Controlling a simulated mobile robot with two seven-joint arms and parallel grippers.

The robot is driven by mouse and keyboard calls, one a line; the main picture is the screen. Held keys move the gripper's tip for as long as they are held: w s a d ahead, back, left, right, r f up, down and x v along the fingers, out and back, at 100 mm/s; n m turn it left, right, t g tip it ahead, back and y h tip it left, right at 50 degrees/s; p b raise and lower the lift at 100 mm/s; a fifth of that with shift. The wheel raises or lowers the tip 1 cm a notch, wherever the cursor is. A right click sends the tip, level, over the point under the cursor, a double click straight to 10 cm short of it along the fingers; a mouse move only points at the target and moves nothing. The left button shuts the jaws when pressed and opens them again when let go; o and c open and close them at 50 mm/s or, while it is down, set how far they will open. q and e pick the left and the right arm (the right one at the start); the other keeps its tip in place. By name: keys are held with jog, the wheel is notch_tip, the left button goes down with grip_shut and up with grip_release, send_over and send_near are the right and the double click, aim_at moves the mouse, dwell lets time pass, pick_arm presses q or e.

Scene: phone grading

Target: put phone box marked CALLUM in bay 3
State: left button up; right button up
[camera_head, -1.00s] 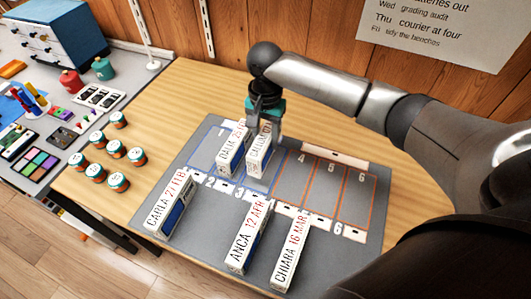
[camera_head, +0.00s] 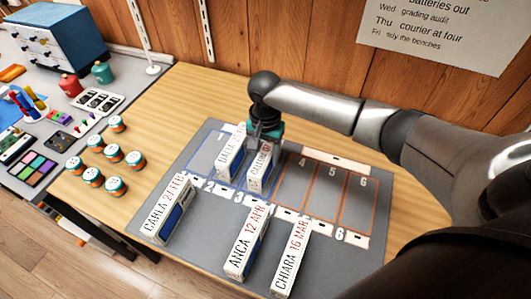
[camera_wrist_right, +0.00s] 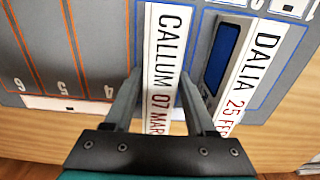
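The phone box marked CALLUM 07 MAR (camera_head: 259,171) stands over bay 3, between bay 4 and the DALIA box. Its white label also shows in the right wrist view (camera_wrist_right: 163,60). My right gripper (camera_wrist_right: 161,75) has one finger on each side of this box, with the fingertips at its edges; it appears shut on it. In the head view the right gripper (camera_head: 266,138) is at the box's far end. Whether the box bottom rests on the mat cannot be told. The bay 3 number (camera_head: 238,197) shows in front of the box. My left gripper is not in view.
The DALIA box (camera_head: 229,158) stands close beside CALLUM, in bay 2. Bays 4, 5 and 6 on the grey mat (camera_head: 375,200) are empty. The CARLA (camera_head: 166,210), ANCA (camera_head: 247,242) and CHIARA (camera_head: 290,258) boxes lie at the front. Several small jars (camera_head: 112,152) stand left.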

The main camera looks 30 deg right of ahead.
aim_at(265, 153)
jog(key=shift+o, duration=1.3)
notch_tip(265, 153, up, 12)
jog(key=p, duration=0.3)
jog(key=shift+r, duration=0.15)
